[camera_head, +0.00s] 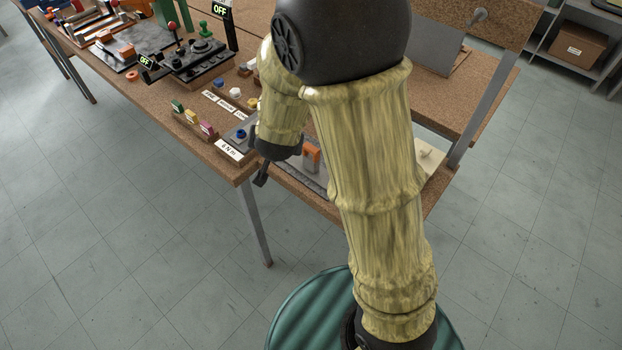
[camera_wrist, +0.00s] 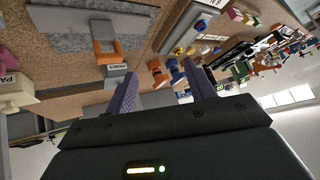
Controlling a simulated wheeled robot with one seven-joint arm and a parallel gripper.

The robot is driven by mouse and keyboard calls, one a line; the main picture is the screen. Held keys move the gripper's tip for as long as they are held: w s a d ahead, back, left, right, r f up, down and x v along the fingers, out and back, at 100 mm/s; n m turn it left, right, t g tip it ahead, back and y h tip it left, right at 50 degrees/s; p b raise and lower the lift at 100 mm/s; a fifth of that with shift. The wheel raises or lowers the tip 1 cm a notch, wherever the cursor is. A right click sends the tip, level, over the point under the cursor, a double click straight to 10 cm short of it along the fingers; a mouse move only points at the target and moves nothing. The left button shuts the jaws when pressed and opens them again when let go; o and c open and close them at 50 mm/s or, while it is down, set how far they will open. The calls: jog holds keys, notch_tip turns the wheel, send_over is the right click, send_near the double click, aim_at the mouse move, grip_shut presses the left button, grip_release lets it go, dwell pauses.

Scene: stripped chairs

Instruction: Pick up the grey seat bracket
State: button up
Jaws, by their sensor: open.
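A small grey block (camera_wrist: 103,28) stands beside an orange U-shaped piece (camera_wrist: 106,52) in the wrist view. It may be the grey seat bracket, but I cannot tell for sure. Both are by a grey slab (camera_wrist: 62,42) on the cork bench top. In the head view the orange piece (camera_head: 311,157) shows just right of my wrist, and my arm hides much of the area around it. My gripper (camera_wrist: 158,68) is open and empty, with its two purple-grey fingers apart. In the head view its dark finger (camera_head: 262,174) hangs near the bench's front edge.
Coloured blocks (camera_head: 192,117) and a blue piece in a labelled tray (camera_head: 236,147) lie left of my wrist. Black fixtures (camera_head: 199,62) with OFF signs stand farther back. A grey upright panel (camera_head: 436,47) is behind my arm. The floor in front is clear.

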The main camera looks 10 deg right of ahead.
notch_tip(320, 180, down, 12)
jog(key=w+a+m+t+h+b, duration=0.2)
jog(key=a+m+h+b, duration=0.15)
jog(key=h+b, duration=0.35)
jog(key=s+a+f+m+h+b, duration=0.1)
jog(key=s+f+m+h+b, duration=0.2)
jog(key=s+h+b, duration=0.3)
jog(key=shift+s+f+h, duration=0.5)
jog(key=shift+s+f, duration=0.05)
jog(key=shift+s, duration=0.25)
send_near(309, 163)
jog(key=p+x, duration=0.1)
jog(key=x, duration=0.4)
jog(key=shift+w+d, duration=0.15)
jog(key=shift+d, duration=0.05)
